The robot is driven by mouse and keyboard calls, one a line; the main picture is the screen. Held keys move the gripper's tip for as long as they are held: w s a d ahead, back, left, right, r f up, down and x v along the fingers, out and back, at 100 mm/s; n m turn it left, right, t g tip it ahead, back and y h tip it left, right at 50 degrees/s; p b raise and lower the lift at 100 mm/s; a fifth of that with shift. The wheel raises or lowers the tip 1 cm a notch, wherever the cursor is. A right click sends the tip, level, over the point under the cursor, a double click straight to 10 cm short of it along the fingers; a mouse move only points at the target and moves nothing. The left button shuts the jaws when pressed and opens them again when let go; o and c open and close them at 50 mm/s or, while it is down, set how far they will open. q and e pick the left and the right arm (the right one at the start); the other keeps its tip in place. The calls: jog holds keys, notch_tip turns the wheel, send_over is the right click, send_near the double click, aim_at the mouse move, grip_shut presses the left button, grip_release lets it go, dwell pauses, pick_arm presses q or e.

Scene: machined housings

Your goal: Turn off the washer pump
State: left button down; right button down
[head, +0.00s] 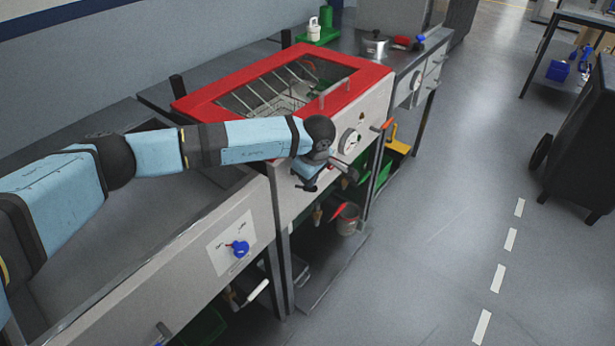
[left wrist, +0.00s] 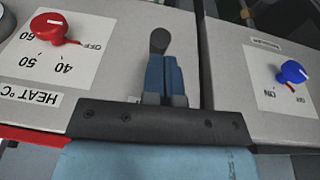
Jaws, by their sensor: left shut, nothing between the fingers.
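My left gripper (head: 306,186) is at the front panel of the red-topped washer (head: 352,98). In the left wrist view its blue fingers (left wrist: 165,72) are together and empty. A dark round-ended lever (left wrist: 159,41) stands just beyond the fingertips and seems close to them; I cannot tell whether they touch. A label on the panel behind the gripper is mostly hidden. The lever's setting is not readable. My right gripper is not in view.
A blue ON/OFF knob (head: 240,249) is on the neighbouring bench panel; it also shows in the wrist view (left wrist: 293,71). A red heat knob (left wrist: 49,27) is on the other side of the fingers. A gauge (head: 349,141) and orange handle (head: 382,125) are nearby.

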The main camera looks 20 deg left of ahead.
aim_at(316, 190)
pick_arm(q)
jog(key=shift+s+d+f+b, duration=0.25)
jog(key=shift+d+f+b, duration=0.45)
jog(key=shift+f+b, duration=0.3)
jog(key=shift+s+d+f+y+b, duration=0.1)
jog(key=shift+d+f+y+b, duration=0.35)
jog(key=shift+y+b, duration=0.2)
jog(key=f+b, duration=0.3)
jog(key=shift+s+d+f, duration=0.2)
jog(key=shift+d+f, duration=0.05)
jog(key=shift+d, duration=0.15)
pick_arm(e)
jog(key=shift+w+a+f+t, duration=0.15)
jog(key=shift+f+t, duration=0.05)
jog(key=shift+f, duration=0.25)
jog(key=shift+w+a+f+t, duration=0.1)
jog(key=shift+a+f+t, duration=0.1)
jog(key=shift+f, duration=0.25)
pick_arm(q)
jog(key=shift+r, duration=0.1)
jog(key=shift+r+p, duration=0.4)
jog(key=shift+r, duration=0.3)
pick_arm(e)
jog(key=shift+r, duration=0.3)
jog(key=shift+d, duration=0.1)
